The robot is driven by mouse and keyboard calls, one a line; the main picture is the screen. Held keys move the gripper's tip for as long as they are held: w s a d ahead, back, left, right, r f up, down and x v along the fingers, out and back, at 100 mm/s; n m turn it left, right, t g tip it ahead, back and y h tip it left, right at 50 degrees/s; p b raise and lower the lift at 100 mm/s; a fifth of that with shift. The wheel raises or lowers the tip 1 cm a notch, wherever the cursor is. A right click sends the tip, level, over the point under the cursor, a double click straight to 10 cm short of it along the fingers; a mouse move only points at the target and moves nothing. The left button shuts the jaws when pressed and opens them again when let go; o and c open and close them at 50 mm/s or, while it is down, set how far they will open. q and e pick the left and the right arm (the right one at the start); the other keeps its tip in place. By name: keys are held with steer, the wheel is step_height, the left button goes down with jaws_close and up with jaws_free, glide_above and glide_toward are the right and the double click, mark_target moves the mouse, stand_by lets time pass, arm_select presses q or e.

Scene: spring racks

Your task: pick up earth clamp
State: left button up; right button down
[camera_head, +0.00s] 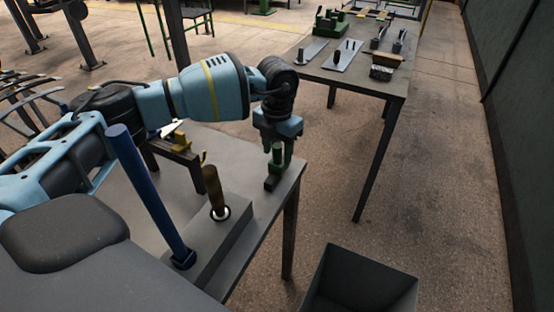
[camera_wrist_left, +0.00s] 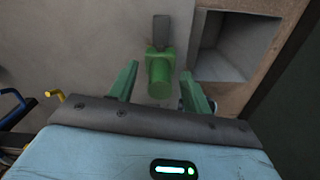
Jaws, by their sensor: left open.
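The earth clamp appears to be the green piece with a dark grey block-like end (camera_head: 272,181), standing near the right edge of the grey table (camera_head: 262,208). In the left wrist view the clamp (camera_wrist_left: 160,72) shows as a green cylinder with a grey tab pointing away. My left gripper (camera_head: 278,153) points down over it. In the left wrist view its two green fingers (camera_wrist_left: 160,90) are spread, one on each side of the clamp, with gaps visible. The fingers partly hide the clamp in the head view. My right gripper is not in view.
A grey block holds a blue rod (camera_head: 148,192) and a brown-handled piece (camera_head: 214,190) left of the clamp. A dark open bin (camera_head: 368,280) stands beyond the table's right edge. A second table (camera_head: 378,82) with several tools is farther back.

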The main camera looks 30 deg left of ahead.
arm_select(q)
steer(key=shift+f, duration=0.65)
steer(key=shift+c, duration=0.4)
steer(key=c, duration=0.9)
steer(key=shift+r, duration=0.1)
